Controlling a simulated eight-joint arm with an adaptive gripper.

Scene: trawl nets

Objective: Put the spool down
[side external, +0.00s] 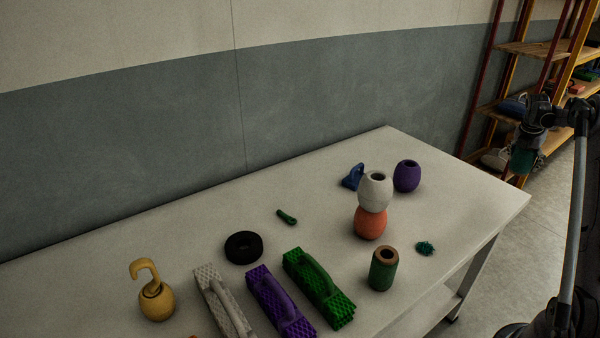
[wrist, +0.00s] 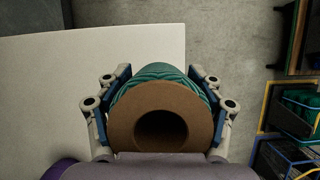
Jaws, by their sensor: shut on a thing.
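My gripper (side external: 524,146) is shut on a spool (side external: 522,161) of dark green twine, in the air beyond the table's right end in the side view. In the wrist view the spool (wrist: 160,116) lies between the two fingers (wrist: 160,100), its brown end ring with a dark hole facing the camera. The white table (side external: 455,185) also shows in the wrist view (wrist: 40,95), at the left. A second green spool (side external: 383,270) with a brown top stands upright near the table's front edge.
A white float (side external: 375,190) sits on an orange float (side external: 370,223), near a purple float (side external: 407,176) and a blue piece (side external: 352,177). A green tangle (side external: 425,248) lies nearby. The table's right corner is clear. Shelving (side external: 530,48) stands behind my gripper.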

